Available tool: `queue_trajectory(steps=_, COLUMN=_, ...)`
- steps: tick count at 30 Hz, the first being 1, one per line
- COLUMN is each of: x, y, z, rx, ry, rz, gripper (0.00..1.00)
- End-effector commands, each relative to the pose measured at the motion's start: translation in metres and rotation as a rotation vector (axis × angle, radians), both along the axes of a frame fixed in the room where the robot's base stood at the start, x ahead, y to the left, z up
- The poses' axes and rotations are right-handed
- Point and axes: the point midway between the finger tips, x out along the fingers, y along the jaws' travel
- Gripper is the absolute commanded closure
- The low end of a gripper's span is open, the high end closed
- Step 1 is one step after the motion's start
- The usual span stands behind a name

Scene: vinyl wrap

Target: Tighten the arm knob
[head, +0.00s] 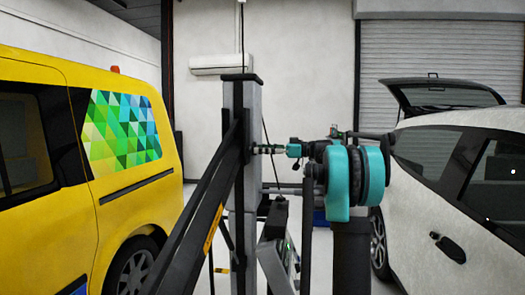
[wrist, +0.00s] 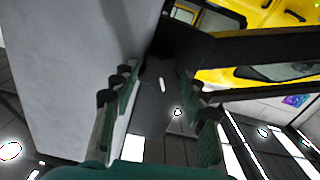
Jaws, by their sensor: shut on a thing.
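My gripper (head: 262,149) reaches left to the black frame on a tall grey column (head: 238,205). In the wrist view my gripper (wrist: 160,78) has its two ridged green-and-black fingers on either side of a dark part, the arm knob (wrist: 160,62). The fingers are shut on it with a gap between them. The knob's outline blends into the dark surface behind, so its turn and tightness cannot be told. In the head view the knob is hidden behind the frame and fingers.
A long black beam (head: 195,215) slants down left from the column. A yellow van (head: 70,200) stands at left and a white car (head: 455,200) with its tailgate up at right. A grey box-like device (head: 275,255) is low beside the column.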

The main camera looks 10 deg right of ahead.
Motion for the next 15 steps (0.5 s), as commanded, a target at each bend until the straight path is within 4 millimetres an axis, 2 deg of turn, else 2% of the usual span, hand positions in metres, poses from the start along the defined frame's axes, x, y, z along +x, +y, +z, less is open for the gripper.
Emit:
queue_trajectory(steps=2, x=-0.0001, y=0.0, z=0.0, rx=0.0, ry=0.0, rz=0.0, gripper=0.85)
queue_trajectory(steps=15, x=0.0, y=-0.0001, z=-0.0001, rx=0.031, ry=0.095, rz=0.0, gripper=0.85)
